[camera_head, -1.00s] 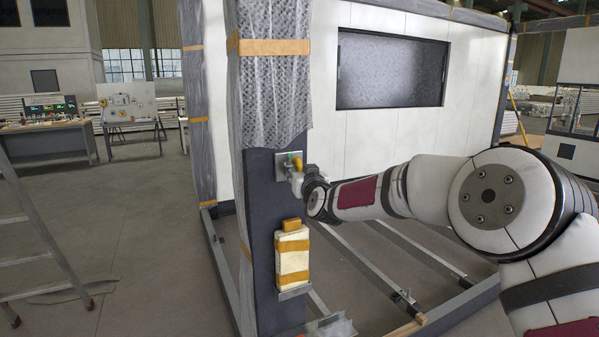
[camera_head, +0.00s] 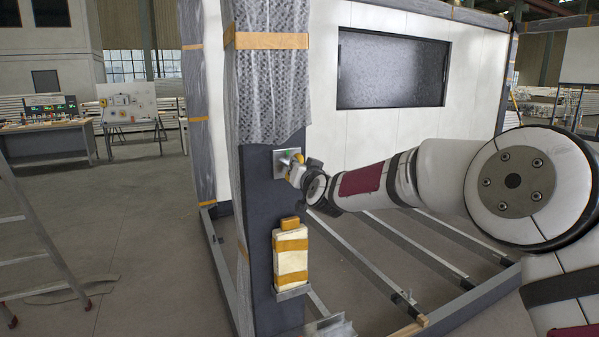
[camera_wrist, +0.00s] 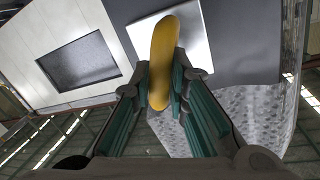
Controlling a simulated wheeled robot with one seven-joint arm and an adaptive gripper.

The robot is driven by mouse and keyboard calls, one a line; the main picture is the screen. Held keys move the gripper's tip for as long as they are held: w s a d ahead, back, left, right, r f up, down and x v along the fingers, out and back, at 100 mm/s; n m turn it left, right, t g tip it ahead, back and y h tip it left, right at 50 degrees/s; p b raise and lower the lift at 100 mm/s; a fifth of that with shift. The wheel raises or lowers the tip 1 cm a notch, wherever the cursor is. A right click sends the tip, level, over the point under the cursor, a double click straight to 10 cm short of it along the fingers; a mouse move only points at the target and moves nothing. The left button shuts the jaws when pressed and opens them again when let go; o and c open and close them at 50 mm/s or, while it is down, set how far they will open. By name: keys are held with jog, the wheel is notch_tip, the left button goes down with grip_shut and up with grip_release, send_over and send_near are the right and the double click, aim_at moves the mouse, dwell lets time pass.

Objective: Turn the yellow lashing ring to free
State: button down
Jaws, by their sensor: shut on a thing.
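The yellow lashing ring (camera_wrist: 163,60) shows large in the wrist view, in front of a light square plate (camera_wrist: 196,28). In the head view the ring (camera_head: 299,158) is a small yellow patch on the plate (camera_head: 282,161) on the dark post, partly hidden by my gripper. My gripper (camera_wrist: 166,92) has its green-padded fingers closed on either side of the ring's near end. In the head view my gripper (camera_head: 297,174) reaches the plate from the right. A small green mark (camera_head: 285,156) shows on the plate; the rest of its markings are too small to read.
A cream bundle with orange straps (camera_head: 291,258) sits on a small ledge below the plate. Plastic wrap with an orange strap (camera_head: 268,41) covers the upper post. Floor rails (camera_head: 420,250) lie behind it.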

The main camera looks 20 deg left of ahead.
jog(key=m+b, duration=0.2)
jog(key=m, duration=0.1)
jog(key=shift+w+d+r+g, duration=0.15)
jog(key=shift+w+g, duration=0.15)
jog(key=m+g+b, duration=0.1)
jog(key=m+b, duration=0.1)
jog(key=m, duration=0.1)
jog(key=shift+w+d+m, duration=0.1)
jog(key=shift+m, duration=0.2)
jog(key=m+b, duration=0.3)
jog(key=shift+f+g+y, duration=0.25)
jog(key=shift+g+y, duration=0.05)
jog(key=shift+y, duration=0.1)
jog(key=shift+d+m+g+b, duration=0.1)
jog(key=shift+m+g+b, duration=0.2)
jog(key=shift+m+b, duration=0.9)
jog(key=c, duration=1.6)
grip_release()
jog(key=shift+f, duration=0.15)
jog(key=shift+o, duration=0.2)
